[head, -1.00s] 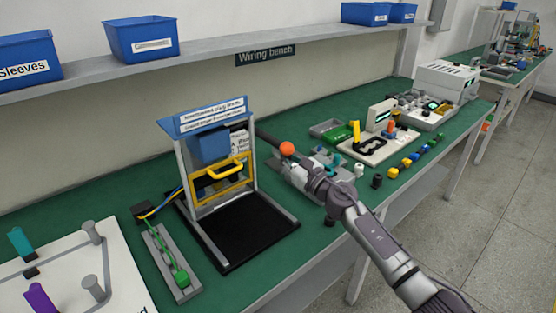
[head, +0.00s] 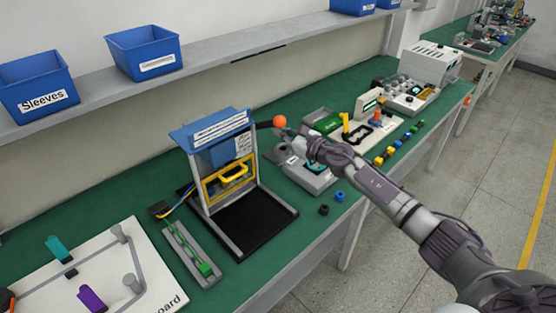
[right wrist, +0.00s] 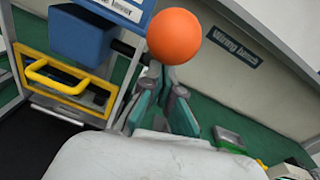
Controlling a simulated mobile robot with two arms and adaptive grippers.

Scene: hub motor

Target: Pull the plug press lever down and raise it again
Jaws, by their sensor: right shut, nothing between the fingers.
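The plug press (head: 218,133) stands on the green bench, with a blue head and a yellow guard frame with a handle (head: 235,172). Its lever ends in an orange ball knob (head: 279,121), raised to the right of the press about level with its head. My right gripper (head: 287,146) is shut and empty, just below the knob. In the right wrist view, its teal-padded fingers (right wrist: 164,98) point up close under the orange knob (right wrist: 174,36); contact is unclear. My left gripper is not in view.
A grey fixture (head: 307,178) lies beneath my right gripper. A green plug and cable on a grey strip (head: 187,252) lie left of the press. Small coloured parts and a white device (head: 430,63) stand to the right. A shelf with blue bins (head: 143,52) runs above.

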